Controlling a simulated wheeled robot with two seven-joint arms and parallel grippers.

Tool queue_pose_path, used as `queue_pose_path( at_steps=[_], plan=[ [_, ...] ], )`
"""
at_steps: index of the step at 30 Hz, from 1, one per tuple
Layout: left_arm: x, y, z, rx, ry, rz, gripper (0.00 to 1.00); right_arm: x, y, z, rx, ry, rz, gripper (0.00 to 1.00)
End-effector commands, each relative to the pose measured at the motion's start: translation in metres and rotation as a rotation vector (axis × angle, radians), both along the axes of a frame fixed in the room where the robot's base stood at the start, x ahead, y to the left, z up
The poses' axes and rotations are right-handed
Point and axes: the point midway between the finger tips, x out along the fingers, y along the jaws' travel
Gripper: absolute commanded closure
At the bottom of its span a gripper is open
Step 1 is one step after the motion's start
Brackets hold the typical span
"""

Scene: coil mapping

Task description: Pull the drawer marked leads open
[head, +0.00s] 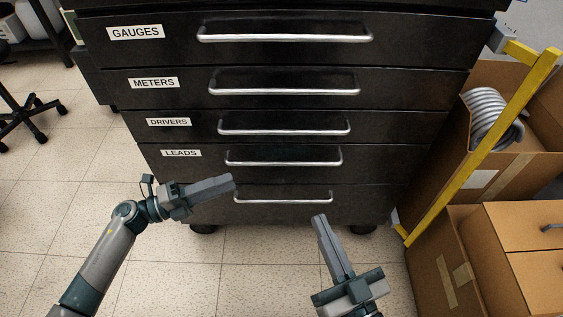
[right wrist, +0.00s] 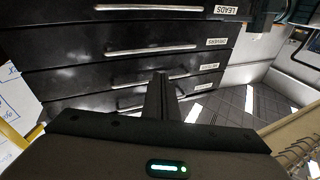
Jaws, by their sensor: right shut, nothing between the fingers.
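The drawer marked leads (head: 375,165) is the fourth one down in a black cabinet, and it looks closed. Its silver bar handle (head: 285,162) runs across the face, and its white label (head: 181,153) is to the left. In the right wrist view, turned upside down, the leads label (right wrist: 227,10) and handle (right wrist: 150,7) are at the top edge. My left gripper (head: 232,183) looks shut, below and left of the leads handle and apart from it. My right gripper (head: 319,218) is shut and empty, below the handles; its fingers (right wrist: 160,76) point towards the cabinet.
The closed gauges (head: 420,42), meters (head: 415,90) and drivers (head: 390,126) drawers are above, and an unlabelled drawer (head: 370,203) is below. Cardboard boxes (head: 480,270), a yellow frame (head: 470,165) and a grey coil (head: 490,115) stand at right.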

Motion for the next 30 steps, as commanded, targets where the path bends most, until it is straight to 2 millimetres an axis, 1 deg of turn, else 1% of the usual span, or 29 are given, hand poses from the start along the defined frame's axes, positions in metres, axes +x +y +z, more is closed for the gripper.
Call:
queue_pose_path(
  at_steps=[5, 8, 24, 30],
  plan=[
    [0.008, -0.02, 0.003, -0.002, -0.003, -0.001, 0.71, 0.0, 0.0, 0.0, -0.001, 0.002, -0.001, 1.0],
    [0.014, -0.035, 0.004, -0.004, -0.002, -0.001, 0.71, 0.0, 0.0, 0.0, -0.001, 0.002, -0.001, 1.0],
    [0.05, -0.123, 0.011, -0.003, 0.0, -0.001, 0.71, -0.001, 0.0, 0.005, 0.01, -0.027, -0.002, 1.0],
    [0.059, -0.144, 0.012, -0.001, 0.0, 0.001, 0.71, -0.003, 0.002, 0.009, 0.02, -0.049, 0.0, 1.0]
  ],
)
